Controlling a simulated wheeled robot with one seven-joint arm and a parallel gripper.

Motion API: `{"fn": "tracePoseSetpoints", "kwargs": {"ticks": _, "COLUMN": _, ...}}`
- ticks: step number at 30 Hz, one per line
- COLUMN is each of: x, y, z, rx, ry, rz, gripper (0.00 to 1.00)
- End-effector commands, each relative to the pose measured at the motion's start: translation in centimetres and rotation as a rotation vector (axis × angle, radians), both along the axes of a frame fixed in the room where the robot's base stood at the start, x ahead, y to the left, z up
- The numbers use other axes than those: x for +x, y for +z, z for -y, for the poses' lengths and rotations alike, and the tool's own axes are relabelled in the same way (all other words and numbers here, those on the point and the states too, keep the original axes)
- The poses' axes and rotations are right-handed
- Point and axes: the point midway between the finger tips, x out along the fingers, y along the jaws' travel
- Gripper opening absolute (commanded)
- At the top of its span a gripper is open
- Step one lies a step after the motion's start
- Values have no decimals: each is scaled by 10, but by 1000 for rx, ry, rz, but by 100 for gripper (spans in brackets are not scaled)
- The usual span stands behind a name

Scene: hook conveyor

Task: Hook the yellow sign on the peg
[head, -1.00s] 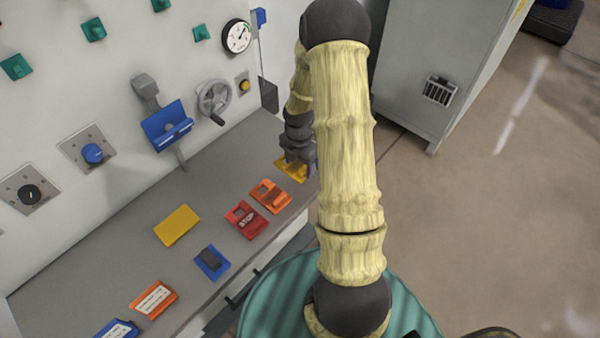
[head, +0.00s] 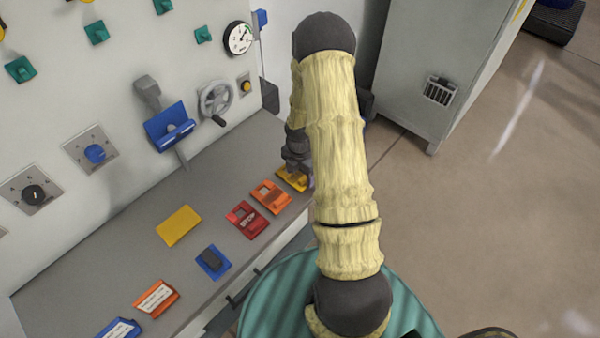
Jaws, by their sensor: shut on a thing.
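My gripper (head: 299,172) is at the far right end of the grey counter, partly hidden by my own arm. It is shut on a small yellow sign (head: 291,180), which is at or just above the counter top; I cannot tell if it touches. A plain flat yellow plate (head: 178,226) lies further left on the counter. Several teal pegs stick out of the upright panel, among them one at the left (head: 20,69), one at the upper middle (head: 96,32) and one near the gauge (head: 203,34).
On the counter (head: 75,268) lie an orange sign (head: 270,196), a red sign (head: 246,218), a blue piece (head: 213,261) and an orange-and-white sign (head: 155,298). A blue holder (head: 170,127), a handwheel (head: 215,99) and a gauge (head: 238,38) project from the panel. A grey cabinet (head: 425,65) stands right.

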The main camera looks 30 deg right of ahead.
Motion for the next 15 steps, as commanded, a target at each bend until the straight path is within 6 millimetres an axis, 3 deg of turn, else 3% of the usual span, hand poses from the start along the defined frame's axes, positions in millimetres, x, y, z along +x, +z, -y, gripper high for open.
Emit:
{"fn": "tracePoseSetpoints", "kwargs": {"ticks": 2, "x": 0, "y": -3, "z": 0, "rx": 0, "ry": 0, "rz": 0, "gripper": 40}}
{"fn": "tracePoseSetpoints", "kwargs": {"ticks": 3, "x": 0, "y": -3, "z": 0, "rx": 0, "ry": 0, "rz": 0, "gripper": 70}}
{"fn": "tracePoseSetpoints", "kwargs": {"ticks": 6, "x": 0, "y": -2, "z": 0, "rx": 0, "ry": 0, "rz": 0, "gripper": 88}}
{"fn": "tracePoseSetpoints", "kwargs": {"ticks": 15, "x": 0, "y": -2, "z": 0, "rx": 0, "ry": 0, "rz": 0, "gripper": 88}}
